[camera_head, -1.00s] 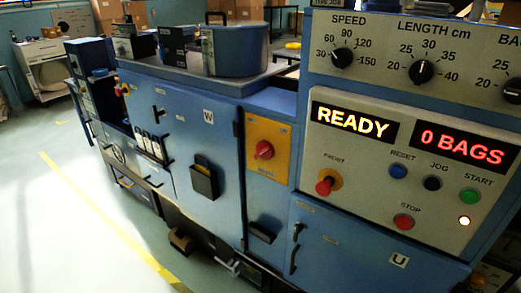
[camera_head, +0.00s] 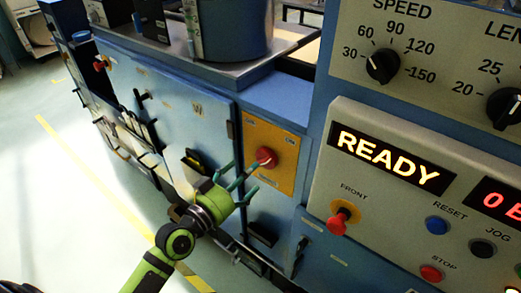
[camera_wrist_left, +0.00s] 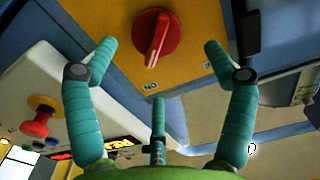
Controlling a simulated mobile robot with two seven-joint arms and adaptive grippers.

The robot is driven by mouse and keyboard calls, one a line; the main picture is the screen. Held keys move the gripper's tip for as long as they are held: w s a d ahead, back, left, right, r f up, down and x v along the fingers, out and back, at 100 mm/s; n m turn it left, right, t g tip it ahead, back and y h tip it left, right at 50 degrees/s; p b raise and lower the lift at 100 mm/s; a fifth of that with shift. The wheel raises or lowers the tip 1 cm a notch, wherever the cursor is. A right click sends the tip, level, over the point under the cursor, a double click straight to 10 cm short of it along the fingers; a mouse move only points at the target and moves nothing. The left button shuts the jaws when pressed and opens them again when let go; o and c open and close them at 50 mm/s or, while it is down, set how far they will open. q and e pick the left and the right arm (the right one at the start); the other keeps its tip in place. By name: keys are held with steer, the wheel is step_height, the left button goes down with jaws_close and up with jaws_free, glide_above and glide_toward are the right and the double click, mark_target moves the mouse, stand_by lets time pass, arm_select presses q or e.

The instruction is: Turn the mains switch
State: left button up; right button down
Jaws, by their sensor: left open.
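The mains switch is a red rotary knob (camera_head: 266,157) on a yellow plate (camera_head: 283,178) on the blue machine front. In the left wrist view the red knob (camera_wrist_left: 155,36) sits at the top centre, its ridge near a label on the yellow plate (camera_wrist_left: 196,50). My left gripper (camera_head: 240,180) is just in front of and below the plate, its green fingers spread. In the left wrist view its open fingers (camera_wrist_left: 157,75) stand on either side below the knob, with no visible grip on it. My right gripper is in neither view.
A control panel with a READY display (camera_head: 390,160) stands to the right. It bears a red FRONT knob (camera_head: 341,218), a blue RESET button (camera_head: 437,225) and a red STOP button (camera_head: 431,272). Floor at left is clear.

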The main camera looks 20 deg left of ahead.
mark_target(261, 160)
arm_select(q)
steer(key=x, duration=0.2)
steer(key=p+x, duration=0.1)
steer(key=shift+d+r, duration=0.25)
steer(key=shift+r, duration=0.05)
steer(key=shift+f+x, duration=0.2)
steer(key=shift+x, duration=1)
steer(key=shift+w+p, duration=0.3)
steer(key=c, duration=0.9)
steer(key=shift+w, duration=0.1)
steer(key=shift+c, duration=1)
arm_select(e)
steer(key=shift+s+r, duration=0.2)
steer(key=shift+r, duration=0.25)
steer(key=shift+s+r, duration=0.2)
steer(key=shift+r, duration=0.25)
